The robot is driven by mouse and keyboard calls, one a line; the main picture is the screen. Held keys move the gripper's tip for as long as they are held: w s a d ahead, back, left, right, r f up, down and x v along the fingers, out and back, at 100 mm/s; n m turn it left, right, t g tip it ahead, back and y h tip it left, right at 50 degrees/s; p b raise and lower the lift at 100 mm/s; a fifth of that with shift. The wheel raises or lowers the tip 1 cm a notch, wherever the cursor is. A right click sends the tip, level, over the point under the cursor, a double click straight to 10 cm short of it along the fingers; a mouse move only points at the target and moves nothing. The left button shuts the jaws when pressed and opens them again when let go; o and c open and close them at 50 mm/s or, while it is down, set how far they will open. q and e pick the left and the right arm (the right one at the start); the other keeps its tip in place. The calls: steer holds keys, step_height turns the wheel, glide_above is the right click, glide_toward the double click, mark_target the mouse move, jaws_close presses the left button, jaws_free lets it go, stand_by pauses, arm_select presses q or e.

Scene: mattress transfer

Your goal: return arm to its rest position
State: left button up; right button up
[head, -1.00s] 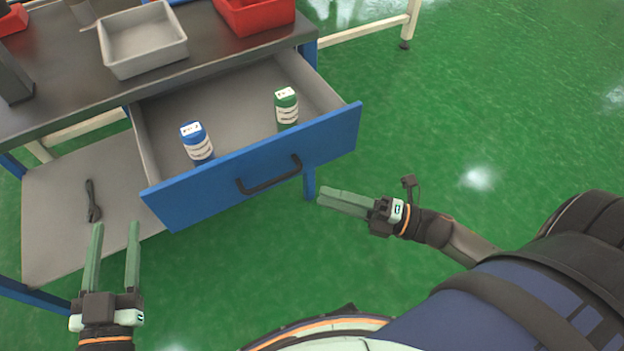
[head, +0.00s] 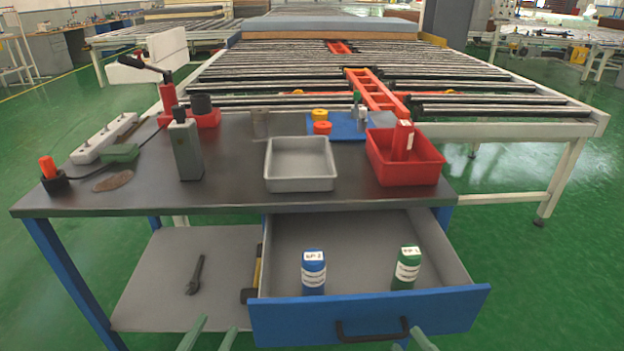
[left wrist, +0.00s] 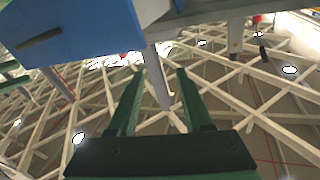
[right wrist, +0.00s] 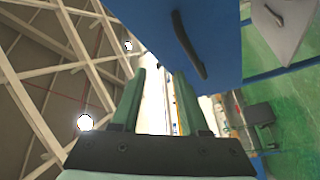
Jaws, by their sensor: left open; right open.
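My left gripper (head: 208,338) shows only its green fingertips at the bottom edge of the head view, in front of the table and left of the drawer. In the left wrist view its fingers (left wrist: 158,100) stand apart with nothing between them. My right gripper (head: 412,342) shows its fingertips at the bottom edge, just below the drawer handle's right side. In the right wrist view its fingers (right wrist: 160,100) are apart and empty, near the blue drawer front (right wrist: 195,40). The rest of both arms is hidden in the head view.
The open drawer (head: 368,312) juts out, holding a blue bottle (head: 313,275) and a green bottle (head: 406,268). The tabletop (head: 230,185) carries a grey tray (head: 300,165), a red bin (head: 405,160) and tools. A wrench (head: 195,275) lies on the lower shelf. A roller conveyor stands behind.

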step_height(320, 180, up, 5)
steer(key=a+m+h+p, duration=0.1)
steer(key=a+m+h, duration=0.25)
steer(key=m, duration=0.85)
arm_select(q)
steer(key=s+a+f+n+g+y+p, duration=0.1)
steer(key=s+g+p, duration=0.3)
steer(key=p, duration=0.7)
steer(key=s+a+f+n+g+y+p, duration=0.1)
steer(key=s+f+g+p, duration=0.3)
steer(key=p, duration=0.7)
steer(key=shift+s+a+n+g+y, duration=0.25)
steer(key=shift+s+n+g+y, duration=0.25)
steer(key=shift+s+n+y, duration=0.2)
arm_select(e)
steer(key=s+d+f+m+g+h, duration=0.2)
steer(key=s+d+f+g+h, duration=0.1)
steer(key=s+g, duration=0.5)
step_height(320, 180, down, 3)
steer(key=shift+s+d+r+m+h, duration=0.2)
steer(key=shift+s+m+h, duration=0.2)
steer(key=shift+h, duration=0.15)
